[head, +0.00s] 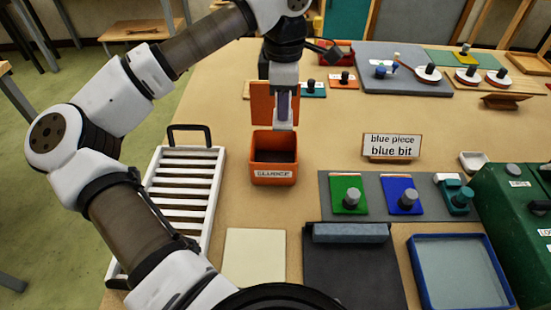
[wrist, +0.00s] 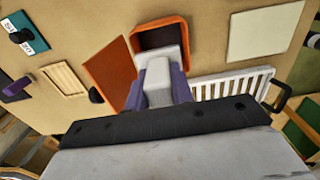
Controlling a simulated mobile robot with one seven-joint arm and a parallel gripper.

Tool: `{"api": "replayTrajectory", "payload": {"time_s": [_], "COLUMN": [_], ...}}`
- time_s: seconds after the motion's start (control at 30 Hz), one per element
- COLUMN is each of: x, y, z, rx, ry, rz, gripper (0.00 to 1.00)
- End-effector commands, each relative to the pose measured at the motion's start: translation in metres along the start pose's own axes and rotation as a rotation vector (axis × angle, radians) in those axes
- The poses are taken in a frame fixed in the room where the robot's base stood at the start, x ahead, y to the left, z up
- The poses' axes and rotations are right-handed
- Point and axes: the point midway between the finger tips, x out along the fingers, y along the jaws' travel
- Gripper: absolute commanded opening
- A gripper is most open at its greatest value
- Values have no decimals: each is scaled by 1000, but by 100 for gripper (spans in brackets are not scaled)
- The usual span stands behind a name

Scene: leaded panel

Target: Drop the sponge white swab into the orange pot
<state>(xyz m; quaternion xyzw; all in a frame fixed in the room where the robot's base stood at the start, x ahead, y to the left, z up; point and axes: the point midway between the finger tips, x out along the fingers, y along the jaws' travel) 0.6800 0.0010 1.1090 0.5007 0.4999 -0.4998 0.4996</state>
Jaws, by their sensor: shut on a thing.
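The orange pot (head: 273,179) stands open near the middle of the table, with a label on its front and its orange lid (head: 262,103) raised at the back. It also shows in the wrist view (wrist: 160,24), with the lid beside it (wrist: 107,72). My gripper (head: 284,108) is shut on a pale white block, which looks like the white swab (wrist: 165,52). The swab is between the purple fingers in the wrist view. In the head view the gripper and swab hang just above the pot's back side, in front of the lid. The pot's inside is dark.
A white slatted rack (head: 154,205) stands left of the pot. A "blue piece blue bit" sign (head: 390,146) stands to the right. A grey board with knobbed plates (head: 329,186), a blue tray (head: 412,255) and a green case (head: 505,215) fill the right front.

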Motion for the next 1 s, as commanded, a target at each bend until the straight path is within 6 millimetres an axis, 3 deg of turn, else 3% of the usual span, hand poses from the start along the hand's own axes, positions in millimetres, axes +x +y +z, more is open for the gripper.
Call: {"api": "replayTrajectory", "payload": {"time_s": [0.1, 0.3, 0.63, 0.67, 0.8, 1.0], "x": [19, 38, 41, 41, 41, 41], "y": [0, 0, 0, 0, 0, 0], "z": [0, 0, 0, 0, 0, 0], "rx": [0, -1, -1, -1, -1, -1], "ry": [-1, -1, -1, -1, -1, -1], "rz": [-1, -1, 0, 0, 0, 0], "gripper": [2, 2, 2, 27, 45, 49]}}
